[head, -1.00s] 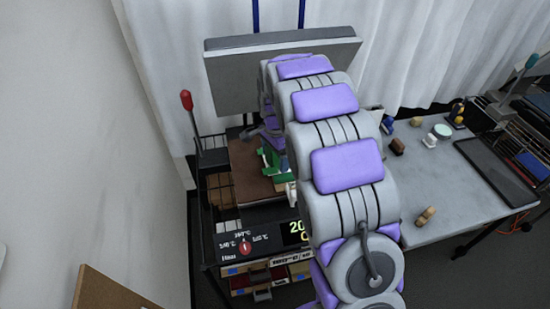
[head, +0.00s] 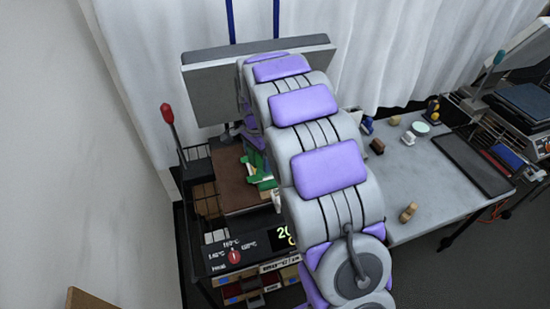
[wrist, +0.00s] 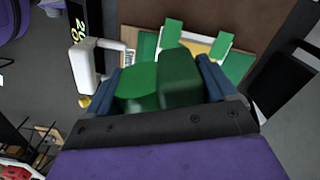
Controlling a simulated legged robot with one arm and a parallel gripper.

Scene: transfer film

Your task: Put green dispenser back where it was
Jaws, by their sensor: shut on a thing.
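My gripper (wrist: 161,78) is shut on the green dispenser (wrist: 140,82) in the wrist view. Its blue fingers sit on either side of the dark green body, whose far end I cannot make out well. Just beyond it are more green parts (wrist: 206,62) around a yellow and white piece, over the brown plate (wrist: 262,18). I cannot tell whether these belong to the dispenser. In the head view, green parts (head: 254,178) show on the brown plate (head: 228,170), left of my arm. My arm hides the gripper there.
The brown plate belongs to a press with a red-knobbed lever (head: 168,116) and a front panel with a lit display (head: 283,235). A white bracket-like part (wrist: 86,62) stands left of my gripper. The grey table (head: 400,180) at right holds small items and has free room.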

